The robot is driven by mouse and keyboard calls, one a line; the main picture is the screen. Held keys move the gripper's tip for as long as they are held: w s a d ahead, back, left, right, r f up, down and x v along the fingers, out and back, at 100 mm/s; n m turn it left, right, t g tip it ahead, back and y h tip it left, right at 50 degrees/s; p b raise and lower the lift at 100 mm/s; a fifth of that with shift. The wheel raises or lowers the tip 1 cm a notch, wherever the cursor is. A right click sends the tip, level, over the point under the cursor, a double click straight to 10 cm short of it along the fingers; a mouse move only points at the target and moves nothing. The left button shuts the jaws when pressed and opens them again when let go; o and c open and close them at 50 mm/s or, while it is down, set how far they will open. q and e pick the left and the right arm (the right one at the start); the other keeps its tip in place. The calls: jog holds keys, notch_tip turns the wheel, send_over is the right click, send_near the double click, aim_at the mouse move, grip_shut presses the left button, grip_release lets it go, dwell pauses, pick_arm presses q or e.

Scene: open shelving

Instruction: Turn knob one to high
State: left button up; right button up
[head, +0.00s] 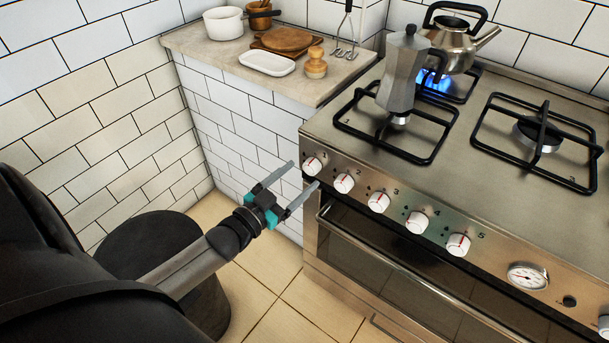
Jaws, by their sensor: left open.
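Knob one (312,166) is a white dial with a red mark, at the left end of the stove's front panel. The digit 1 is printed just above and right of it. My left gripper (305,173) reaches in from the left with its two fingers apart and nothing between them. One fingertip is left of knob one and the other is just below it. I cannot tell whether either finger touches the knob. My right gripper is not in view.
More white knobs, starting with knob two (344,183), continue to the right, above the oven door (400,265). A moka pot (402,75) stands on the front left burner. A kettle (458,48) stands behind it over a blue flame. A counter (205,50) holds kitchenware.

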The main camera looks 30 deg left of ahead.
aim_at(312, 167)
pick_arm(q)
jog(key=shift+w+d+b, duration=0.2)
jog(key=shift+w+b, duration=0.1)
jog(key=shift+w, duration=1)
jog(key=shift+c, duration=0.3)
grip_shut()
